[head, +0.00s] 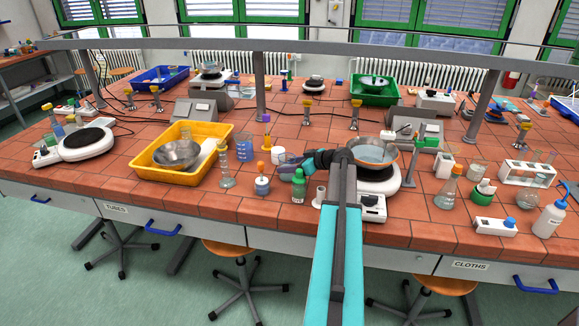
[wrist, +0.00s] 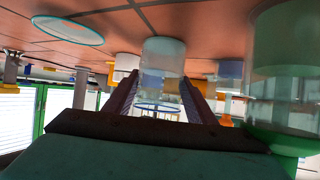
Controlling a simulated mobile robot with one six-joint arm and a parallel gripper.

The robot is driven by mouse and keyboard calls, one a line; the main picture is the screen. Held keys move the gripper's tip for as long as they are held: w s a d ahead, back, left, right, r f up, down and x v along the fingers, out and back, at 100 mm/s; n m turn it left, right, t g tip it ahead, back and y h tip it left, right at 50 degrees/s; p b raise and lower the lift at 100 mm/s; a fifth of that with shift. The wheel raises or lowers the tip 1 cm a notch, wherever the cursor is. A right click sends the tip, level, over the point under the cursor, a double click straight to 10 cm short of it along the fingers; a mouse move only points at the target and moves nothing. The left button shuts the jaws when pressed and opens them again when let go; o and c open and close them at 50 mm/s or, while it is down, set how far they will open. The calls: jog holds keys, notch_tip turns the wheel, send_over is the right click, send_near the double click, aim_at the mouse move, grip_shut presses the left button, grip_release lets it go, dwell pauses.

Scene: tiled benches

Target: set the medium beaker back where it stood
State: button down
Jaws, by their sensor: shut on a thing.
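The medium beaker (wrist: 162,65) is clear glass and sits between the two fingers of my gripper (wrist: 160,98), which is shut on it in the wrist view. That view is upside down, with the tiles at the top, so the beaker looks upright. Its base is at or close to the tiles; I cannot tell if it touches. In the head view my gripper (head: 301,163) reaches left across the front of the bench, low over the tiles. The beaker (head: 287,173) shows faintly at its tip, partly hidden among nearby vessels.
A hotplate with a bowl (head: 372,154) is to the right. A yellow tray (head: 180,175) lies further left.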

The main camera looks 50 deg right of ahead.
jog(key=shift+s+f, duration=0.1)
jog(key=shift+f, duration=0.35)
jog(key=c, duration=0.7)
grip_release()
jog(key=shift+a, duration=0.1)
jog(key=shift+f, duration=0.1)
jog(key=shift+r, duration=0.2)
